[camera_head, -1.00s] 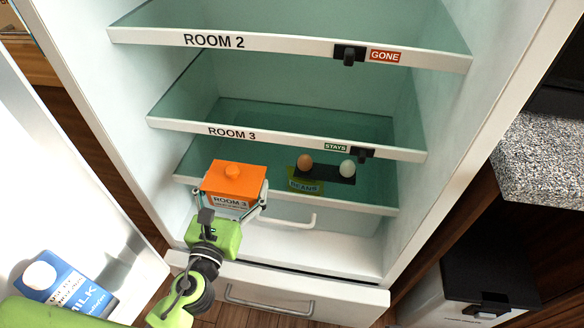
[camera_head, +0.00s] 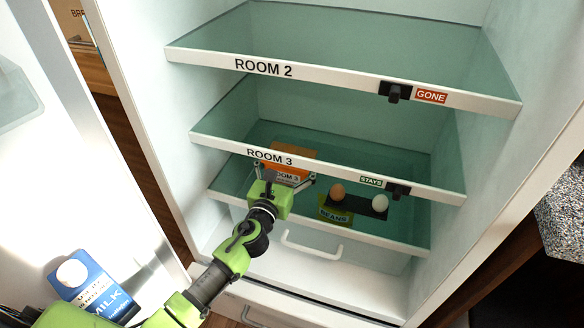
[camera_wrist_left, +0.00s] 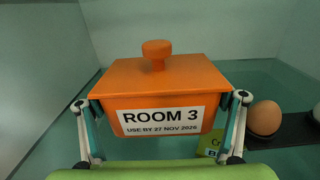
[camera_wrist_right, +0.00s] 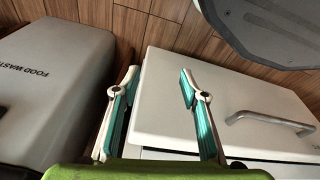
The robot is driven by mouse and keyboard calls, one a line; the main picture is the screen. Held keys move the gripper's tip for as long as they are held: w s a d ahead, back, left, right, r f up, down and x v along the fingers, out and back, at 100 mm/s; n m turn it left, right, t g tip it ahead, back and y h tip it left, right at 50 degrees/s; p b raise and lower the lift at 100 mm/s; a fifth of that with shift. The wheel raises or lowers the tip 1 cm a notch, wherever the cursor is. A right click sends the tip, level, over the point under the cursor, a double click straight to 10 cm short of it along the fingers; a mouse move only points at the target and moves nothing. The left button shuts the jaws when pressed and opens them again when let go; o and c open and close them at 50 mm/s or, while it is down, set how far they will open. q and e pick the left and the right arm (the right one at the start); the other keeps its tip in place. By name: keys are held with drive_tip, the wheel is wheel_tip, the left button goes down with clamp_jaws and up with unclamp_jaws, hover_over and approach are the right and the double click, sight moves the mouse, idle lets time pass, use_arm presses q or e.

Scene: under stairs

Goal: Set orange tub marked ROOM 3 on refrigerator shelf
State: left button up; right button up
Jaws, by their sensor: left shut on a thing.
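The orange lidded tub labelled ROOM 3 (camera_wrist_left: 150,82) is upright inside the refrigerator, with a round knob on its lid. My left gripper (camera_wrist_left: 164,101) is shut on the tub's two sides. In the head view the left gripper (camera_head: 284,177) holds the tub under the glass shelf labelled ROOM 3 (camera_head: 225,145), above the lower shelf (camera_head: 400,236). The shelf's front strip partly covers the tub there. I cannot tell whether its base touches the lower shelf. My right gripper (camera_wrist_right: 160,74) is open and empty outside, over a white drawer front.
A dark tray (camera_head: 365,209) with a brown egg (camera_head: 338,192) and a white egg (camera_head: 380,203) sits right of the tub, beside a BEANS packet (camera_head: 334,215). The ROOM 2 shelf (camera_head: 200,58) above is empty. A milk carton (camera_head: 92,288) stands in the open door.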

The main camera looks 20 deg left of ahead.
use_arm(q)
drive_tip(key=shift+w, duration=1)
wheel_tip(320, 180, down, 3)
drive_tip(key=b, duration=0.2)
drive_tip(key=shift+f+b, duration=0.15)
drive_tip(key=shift+b, duration=0.2)
use_arm(e)
wheel_tip(320, 180, up, 10)
drive_tip(key=w, duration=0.1)
drive_tip(key=shift+t, duration=0.3)
use_arm(q)
drive_tip(key=shift+f, duration=0.1)
use_arm(e)
drive_tip(key=shift+w+r, duration=0.1)
drive_tip(key=shift+r, duration=0.1)
use_arm(q)
drive_tip(key=o, duration=1.5)
drive_tip(key=shift+s+f, duration=0.1)
use_arm(e)
drive_tip(key=shift+d+r, duration=0.1)
